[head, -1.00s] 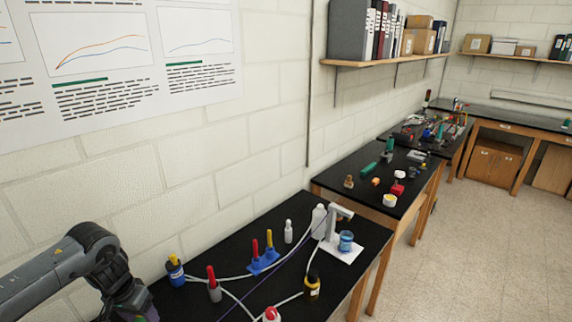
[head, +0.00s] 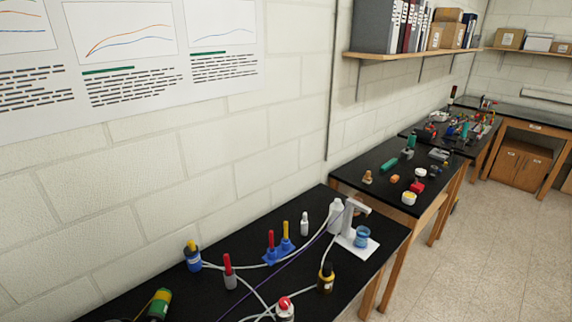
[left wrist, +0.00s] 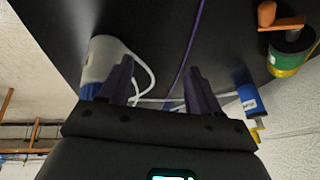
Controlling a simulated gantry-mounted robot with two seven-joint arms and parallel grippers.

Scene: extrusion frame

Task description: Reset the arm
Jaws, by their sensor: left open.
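My left gripper (left wrist: 160,82) shows in the left wrist view, with its two dark fingers spread apart and nothing between them. It is over the black bench top (left wrist: 60,20), and white and purple cords pass behind the fingers. Near its left finger is a whitish cylinder (left wrist: 103,58) with a blue end; I cannot tell whether they touch. Neither arm shows in the head view. My right gripper is in no view.
The near bench holds a blue bottle (head: 193,258), a red-topped grey piece (head: 229,272), a blue stand (head: 280,252), a dark bottle (head: 326,279), a white pump stand (head: 346,224), a blue jar (head: 362,238) and a green spool (head: 159,304). A wall shelf (head: 400,52) hangs above. The floor right is clear.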

